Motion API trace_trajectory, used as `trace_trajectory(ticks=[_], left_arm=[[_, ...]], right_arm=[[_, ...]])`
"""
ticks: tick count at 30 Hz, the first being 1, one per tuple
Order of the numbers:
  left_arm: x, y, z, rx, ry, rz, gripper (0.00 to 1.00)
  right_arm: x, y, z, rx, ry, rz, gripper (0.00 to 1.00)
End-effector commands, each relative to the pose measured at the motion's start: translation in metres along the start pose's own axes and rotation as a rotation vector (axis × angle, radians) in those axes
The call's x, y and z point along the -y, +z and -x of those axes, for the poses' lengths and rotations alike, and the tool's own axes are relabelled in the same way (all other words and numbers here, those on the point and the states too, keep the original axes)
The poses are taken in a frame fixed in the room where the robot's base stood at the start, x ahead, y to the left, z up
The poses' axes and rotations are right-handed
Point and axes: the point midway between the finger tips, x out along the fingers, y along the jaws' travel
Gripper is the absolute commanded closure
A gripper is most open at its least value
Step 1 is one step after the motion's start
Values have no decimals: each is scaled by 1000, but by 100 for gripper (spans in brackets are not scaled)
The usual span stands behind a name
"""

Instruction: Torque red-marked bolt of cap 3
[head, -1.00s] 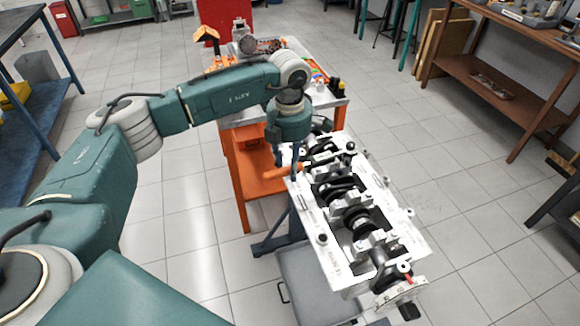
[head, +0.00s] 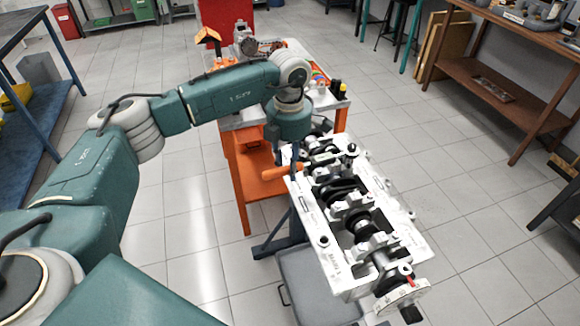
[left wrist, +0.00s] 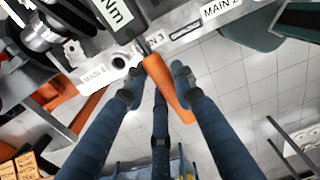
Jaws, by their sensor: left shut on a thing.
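My left gripper (head: 296,158) is at the far left edge of the engine block (head: 325,241). It is shut on the torque wrench, whose orange handle (head: 283,173) sticks out beside the block. In the left wrist view the handle (left wrist: 168,88) lies between the two blue fingers, and the wrench's grey body with an "Nm" display (left wrist: 115,12) reaches over the block's edge. Labels for MAIN 2 (left wrist: 222,9), a partly covered 3, and what looks like MAIN 4 (left wrist: 92,103) show on that edge. I cannot make out the red-marked bolt of cap 3. My right gripper is not in view.
The crankshaft (head: 361,223) lies in the block, with a disc (head: 402,296) at its near end. An orange cart (head: 240,170) stands behind the block, carrying parts. A brown workbench (head: 500,80) is at right.

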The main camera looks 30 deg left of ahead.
Motion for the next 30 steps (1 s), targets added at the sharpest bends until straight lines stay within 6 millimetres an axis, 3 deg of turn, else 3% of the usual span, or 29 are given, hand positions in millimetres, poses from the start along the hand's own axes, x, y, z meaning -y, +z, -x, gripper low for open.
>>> trace_trajectory(ticks=[30], left_arm=[[-8,1,1,1,1,-44,100]], right_arm=[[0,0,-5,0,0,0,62]])
